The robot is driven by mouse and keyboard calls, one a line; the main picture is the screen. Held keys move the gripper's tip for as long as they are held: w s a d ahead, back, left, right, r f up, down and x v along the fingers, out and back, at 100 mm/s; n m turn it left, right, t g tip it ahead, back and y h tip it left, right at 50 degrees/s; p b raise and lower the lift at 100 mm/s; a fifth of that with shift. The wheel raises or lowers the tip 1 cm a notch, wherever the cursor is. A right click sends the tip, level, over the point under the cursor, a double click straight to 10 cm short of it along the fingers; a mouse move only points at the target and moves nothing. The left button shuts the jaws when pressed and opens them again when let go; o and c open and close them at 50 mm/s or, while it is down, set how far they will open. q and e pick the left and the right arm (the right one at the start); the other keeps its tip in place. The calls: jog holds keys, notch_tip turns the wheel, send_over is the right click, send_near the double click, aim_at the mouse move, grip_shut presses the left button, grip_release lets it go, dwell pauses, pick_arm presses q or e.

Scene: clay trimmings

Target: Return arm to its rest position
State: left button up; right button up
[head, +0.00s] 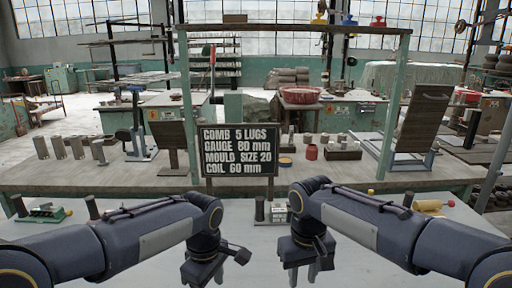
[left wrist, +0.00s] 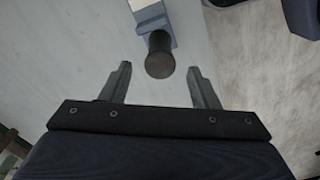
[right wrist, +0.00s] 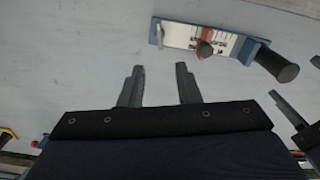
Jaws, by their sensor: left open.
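My left gripper (head: 217,272) hangs over the front of the grey table (head: 130,270), left of centre in the head view. In the left wrist view its two fingers (left wrist: 159,66) are spread, with nothing held. A dark round handle end (left wrist: 160,58) on a blue-and-white tool lies beyond the fingertips. My right gripper (head: 303,272) hangs to its right, also over the table. In the right wrist view its fingers (right wrist: 160,66) are apart and empty. The white-scaled tool (right wrist: 205,40) with blue ends and a dark handle lies beyond them. Both forearms reach inward.
A dark sign (head: 238,150) stands behind the grippers. A green frame post (head: 393,110) rises from the back bench. Another gripper finger shows at the right wrist view's right edge.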

pick_arm(q)
notch_tip(320, 180, up, 3)
jog(key=shift+r, duration=0.2)
jog(key=s+a+r+m+t+h+p, duration=0.25)
jog(key=s+a+r+m, duration=0.2)
jog(key=s+a, duration=0.4)
pick_arm(e)
jog(key=s+d+r+m+t+y, duration=0.2)
jog(key=s+d+r+y, duration=0.15)
jog(key=s+d, duration=0.5)
pick_arm(q)
jog(key=s+a+f+m+t+h+p, duration=0.1)
jog(key=s+m, duration=0.5)
jog(key=s, duration=0.6)
jog(key=shift+s+a+f+t+p, duration=0.35)
jog(key=shift+f+t+p, duration=0.1)
jog(key=shift+f+t, duration=0.65)
pick_arm(e)
jog(key=s+d+f+m+t, duration=0.1)
jog(key=s+f+m+t, duration=0.1)
jog(key=s, duration=1.1)
jog(key=shift+d+t, duration=0.4)
jog(key=shift+t, duration=0.4)
pick_arm(q)
jog(key=shift+m, duration=0.25)
pick_arm(e)
jog(key=shift+s, duration=0.1)
